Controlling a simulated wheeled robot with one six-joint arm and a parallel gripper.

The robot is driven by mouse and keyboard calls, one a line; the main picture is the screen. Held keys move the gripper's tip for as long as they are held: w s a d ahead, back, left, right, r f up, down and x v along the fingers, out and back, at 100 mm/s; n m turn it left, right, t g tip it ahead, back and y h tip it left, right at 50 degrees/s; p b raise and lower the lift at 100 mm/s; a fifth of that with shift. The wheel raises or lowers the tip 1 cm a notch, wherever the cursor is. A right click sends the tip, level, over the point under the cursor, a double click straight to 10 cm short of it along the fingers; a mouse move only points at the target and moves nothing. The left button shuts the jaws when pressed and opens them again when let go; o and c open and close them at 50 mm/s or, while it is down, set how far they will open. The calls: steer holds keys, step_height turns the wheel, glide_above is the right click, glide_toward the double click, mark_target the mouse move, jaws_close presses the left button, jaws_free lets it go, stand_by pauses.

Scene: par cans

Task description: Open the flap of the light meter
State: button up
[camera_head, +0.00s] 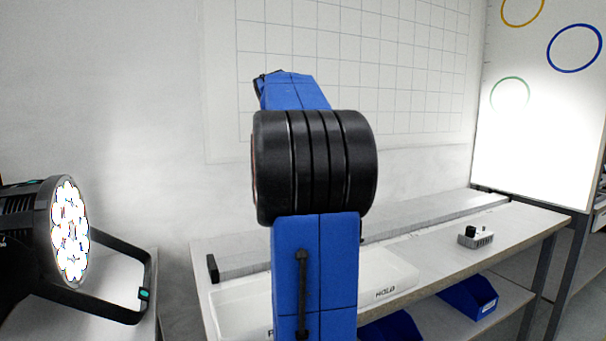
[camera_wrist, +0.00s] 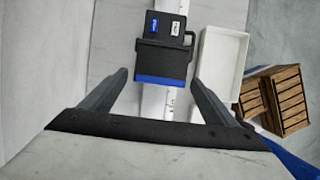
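In the wrist view a black box-shaped device (camera_wrist: 165,55) with a blue band along its near edge, two small labels and a handle-like bar lies ahead of my gripper. It may be the light meter, but I cannot tell for sure, nor pick out a flap. My gripper (camera_wrist: 159,79) is open and empty, its two dark fingers apart on either side of the device's near end. I see no contact. In the head view my blue arm covers the middle of the bench, and neither the gripper nor this device shows there.
A lit par can (camera_head: 71,232) with a black yoke stands at left. A white tray (camera_head: 392,269) sits on the bench (camera_head: 520,225); a small grey block (camera_head: 476,241) with a black knob is farther right. Blue bins (camera_head: 468,297) are below. Wooden crates (camera_wrist: 287,98) show in the wrist view.

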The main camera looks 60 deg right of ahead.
steer(key=v, duration=1.7)
steer(key=shift+r, duration=0.2)
